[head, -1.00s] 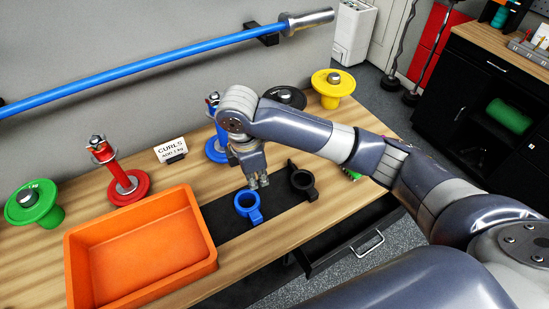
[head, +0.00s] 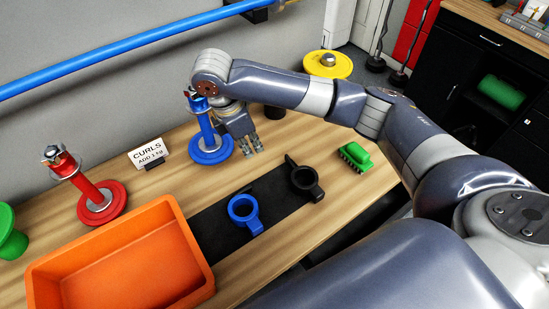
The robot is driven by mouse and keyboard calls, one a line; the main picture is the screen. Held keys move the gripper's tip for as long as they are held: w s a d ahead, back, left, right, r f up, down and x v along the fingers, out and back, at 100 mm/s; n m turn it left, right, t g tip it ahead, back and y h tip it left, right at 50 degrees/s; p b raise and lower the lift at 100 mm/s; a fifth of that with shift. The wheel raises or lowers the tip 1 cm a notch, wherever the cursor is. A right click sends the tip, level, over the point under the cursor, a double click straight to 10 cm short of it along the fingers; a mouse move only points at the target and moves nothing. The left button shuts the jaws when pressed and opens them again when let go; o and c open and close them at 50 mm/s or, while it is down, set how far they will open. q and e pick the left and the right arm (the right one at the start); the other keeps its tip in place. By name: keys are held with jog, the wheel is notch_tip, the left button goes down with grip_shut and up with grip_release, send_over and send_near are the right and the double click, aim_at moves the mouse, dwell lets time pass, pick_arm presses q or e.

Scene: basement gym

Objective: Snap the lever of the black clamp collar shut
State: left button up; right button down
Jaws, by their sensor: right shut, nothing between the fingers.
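The black clamp collar (head: 305,190) lies on the dark mat, right of the blue clamp collar (head: 243,222). Its lever (head: 290,161) stands out from the ring toward the back left, apart from the tab at its front right. The blue collar shows no such part standing out. My right gripper (head: 250,149) is shut and empty above the table, behind both collars and left of the black one, touching neither. My left gripper is not in view.
A blue post stand (head: 211,149) is close beside my right gripper. A red stand (head: 100,203), an orange bin (head: 190,232) and a "CURLS" sign (head: 148,152) are to the left. A yellow disc (head: 328,65) is behind my arm.

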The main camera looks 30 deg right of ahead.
aim_at(290, 163)
jog(key=p+x, duration=0.1)
jog(key=x, duration=0.3)
jog(key=shift+s+d+f, duration=0.1)
jog(key=shift+d+f, duration=0.05)
jog(key=shift+f, duration=0.2)
jog(key=x, duration=0.3)
jog(key=shift+d+f+p, duration=0.1)
jog(key=shift+f+p, duration=0.15)
jog(key=shift+p, duration=0.1)
jog(key=d, duration=0.1)
jog(key=d+p, duration=0.1)
jog(key=d, duration=0.1)
jog(key=shift+f+p, duration=0.3)
jog(key=shift+f, duration=0.1)
jog(key=shift+d+f, duration=0.1)
jog(key=shift+d, duration=0.5)
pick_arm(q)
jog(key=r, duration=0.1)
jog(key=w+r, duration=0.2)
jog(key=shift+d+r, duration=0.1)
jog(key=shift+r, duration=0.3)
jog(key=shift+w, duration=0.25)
pick_arm(e)
jog(key=shift+d, duration=0.1)
